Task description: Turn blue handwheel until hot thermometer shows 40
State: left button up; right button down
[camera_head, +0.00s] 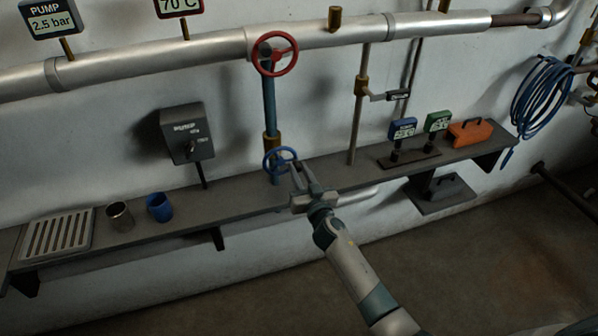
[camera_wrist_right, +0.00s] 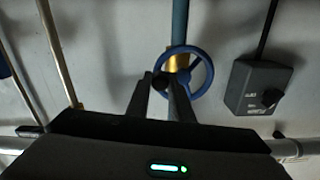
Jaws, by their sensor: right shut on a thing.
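The blue handwheel (camera_head: 281,160) sits low on a blue vertical pipe, just above the grey shelf. In the right wrist view the blue handwheel (camera_wrist_right: 208,75) stands in front of a brass fitting. My right gripper (camera_head: 296,166) reaches it from the front right and is shut on its rim; in the wrist view the fingertips (camera_wrist_right: 161,82) meet at the wheel's left side. A display reading 70 °C (camera_head: 180,5) is cut off at the top edge; I cannot tell whether it is the hot thermometer. My left gripper is not in view.
A red handwheel (camera_head: 275,54) sits above on the silver pipe. A pump box (camera_head: 187,133) hangs left of the blue pipe. The shelf (camera_head: 240,190) holds a metal cup (camera_head: 119,215), a blue cup (camera_head: 159,207), small blue and green displays, and an orange case (camera_head: 470,133).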

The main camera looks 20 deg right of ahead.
aim_at(283, 152)
jog(key=r+n, duration=0.1)
jog(key=n, duration=0.1)
jog(key=r+n, duration=0.1)
jog(key=n, duration=0.1)
jog(key=shift+a+n+p, duration=0.1)
jog(key=shift+n+p, duration=0.2)
jog(key=shift+n, duration=0.1)
jog(key=n, duration=0.1)
jog(key=r+n, duration=0.1)
jog(key=n, duration=0.1)
jog(key=a+n, duration=0.1)
jog(key=n, duration=0.1)
jog(key=shift+r+p, duration=0.3)
jog(key=shift+r, duration=0.05)
jog(key=n, duration=0.2)
jog(key=a+n, duration=0.1)
jog(key=n, duration=0.1)
jog(key=shift+r, duration=0.35)
jog(key=shift+s+a+r+n, duration=0.1)
jog(key=shift+a+n, duration=0.2)
jog(key=shift+n, duration=0.45)
jog(key=shift+a+r+n, duration=0.1)
jog(key=shift+a+n, duration=0.2)
jog(key=shift+n, duration=0.45)
jog(key=c, duration=1.6)
grip_release()
jog(key=shift+o, duration=0.2)
